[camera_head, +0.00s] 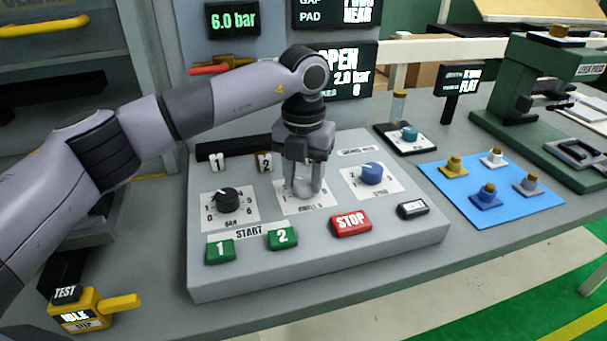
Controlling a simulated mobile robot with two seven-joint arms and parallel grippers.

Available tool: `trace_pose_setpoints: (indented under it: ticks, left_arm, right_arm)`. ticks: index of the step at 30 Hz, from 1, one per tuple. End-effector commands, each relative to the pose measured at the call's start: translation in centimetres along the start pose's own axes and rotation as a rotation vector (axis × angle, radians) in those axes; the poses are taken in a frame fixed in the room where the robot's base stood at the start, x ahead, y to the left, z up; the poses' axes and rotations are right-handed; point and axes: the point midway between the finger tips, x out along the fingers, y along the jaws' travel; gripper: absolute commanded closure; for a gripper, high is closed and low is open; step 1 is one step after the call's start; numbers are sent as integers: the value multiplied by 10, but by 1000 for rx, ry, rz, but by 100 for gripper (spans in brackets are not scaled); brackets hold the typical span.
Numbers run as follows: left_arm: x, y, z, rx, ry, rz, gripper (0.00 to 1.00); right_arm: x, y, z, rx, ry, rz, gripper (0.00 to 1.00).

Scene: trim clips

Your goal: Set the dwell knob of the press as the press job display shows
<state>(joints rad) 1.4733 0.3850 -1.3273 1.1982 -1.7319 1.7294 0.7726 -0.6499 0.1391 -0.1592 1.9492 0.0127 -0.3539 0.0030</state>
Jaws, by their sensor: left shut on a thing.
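The press control panel (335,250) is a sloped grey box on the bench. Its middle dial plate (318,206), whose small label seems to read dwell, lies under my left gripper (304,188). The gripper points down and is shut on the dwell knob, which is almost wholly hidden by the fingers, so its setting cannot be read. The display (352,72) behind shows OPEN and 2.0 bar, partly covered by my left arm. A second display (340,12) above it is cut off by the frame top. My right gripper is not in view.
A black knob (228,200) is left of the gripper and a blue knob (371,174) is right. Green start buttons (282,238) and a red STOP button (351,223) sit in front. A blue mat (462,180) with several knobbed pieces and a green press (530,120) stand right.

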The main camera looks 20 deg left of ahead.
Motion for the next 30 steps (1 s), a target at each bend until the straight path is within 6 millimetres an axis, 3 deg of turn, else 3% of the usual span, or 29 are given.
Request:
trace_pose_setpoints:
  ticks: [30]
  left_arm:
    - [-2, 1, 1, 929, -4, 0, 87]
  right_arm:
    - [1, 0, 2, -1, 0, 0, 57]
